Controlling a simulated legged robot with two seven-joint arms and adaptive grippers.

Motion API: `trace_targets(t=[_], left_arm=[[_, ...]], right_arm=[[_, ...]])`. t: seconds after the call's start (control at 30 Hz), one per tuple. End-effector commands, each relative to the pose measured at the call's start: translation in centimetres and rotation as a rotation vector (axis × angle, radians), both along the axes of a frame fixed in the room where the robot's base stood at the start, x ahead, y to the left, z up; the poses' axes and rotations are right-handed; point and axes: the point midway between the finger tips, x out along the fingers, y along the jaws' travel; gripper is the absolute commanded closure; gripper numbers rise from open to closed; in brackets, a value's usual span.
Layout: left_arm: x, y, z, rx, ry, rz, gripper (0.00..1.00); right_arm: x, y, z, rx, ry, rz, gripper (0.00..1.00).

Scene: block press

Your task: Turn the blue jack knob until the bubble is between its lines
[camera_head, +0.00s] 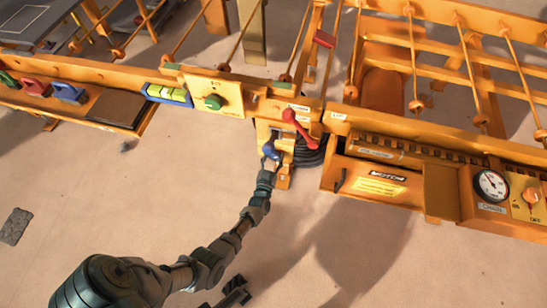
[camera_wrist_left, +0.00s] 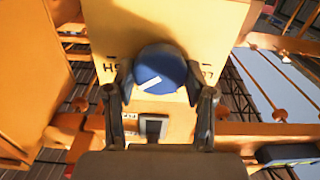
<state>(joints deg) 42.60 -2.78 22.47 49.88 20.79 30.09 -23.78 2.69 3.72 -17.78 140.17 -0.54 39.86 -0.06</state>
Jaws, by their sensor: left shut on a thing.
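The blue jack knob (camera_head: 270,150) is on the front of the yellow jack housing, below the red lever. In the left wrist view the knob (camera_wrist_left: 159,70) is round with a short white mark pointing to the lower left. My left gripper (camera_wrist_left: 160,85) is shut on the knob, one finger on each side. It also shows in the head view (camera_head: 268,162). The level (camera_head: 168,94), a blue frame with a yellow-green vial, sits on the rail to the left. The bubble and its lines are too small to tell. My right gripper is not clearly in view.
A red lever (camera_head: 298,128) stands just above the knob. A green button (camera_head: 213,101) is on a yellow box beside the level. A gauge (camera_head: 491,185) and an orange switch (camera_head: 531,196) are at the right. The floor in front is mostly clear.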

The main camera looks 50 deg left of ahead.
Motion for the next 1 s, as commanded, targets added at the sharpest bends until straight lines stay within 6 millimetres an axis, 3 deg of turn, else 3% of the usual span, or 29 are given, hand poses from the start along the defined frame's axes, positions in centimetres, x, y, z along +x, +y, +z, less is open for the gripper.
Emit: trace_targets(t=[0.27, 0.3, 0.4, 0.77, 1.0], left_arm=[[0.0, 0.1, 0.0, -0.040, -0.025, 0.001, 0.81], [0.0, 0.1, 0.0, -0.040, -0.025, 0.000, 0.44], [0.0, 0.1, 0.0, -0.040, -0.025, 0.000, 0.23], [-0.3, -0.1, -0.1, -0.040, -0.025, 0.000, 0.23], [-3.6, -2.1, -0.2, -0.042, -0.023, 0.001, 0.23]], right_arm=[[0.0, 0.0, 0.0, -0.001, -0.002, -0.001, 1.00], [0.0, 0.0, 0.0, -0.001, -0.002, -0.001, 1.00], [0.0, 0.0, 0.1, -0.001, -0.004, 0.000, 1.00], [-0.3, 0.0, 0.4, 0.004, -0.014, -0.003, 1.00], [-0.3, 0.0, 0.3, 0.002, -0.011, -0.001, 1.00]])
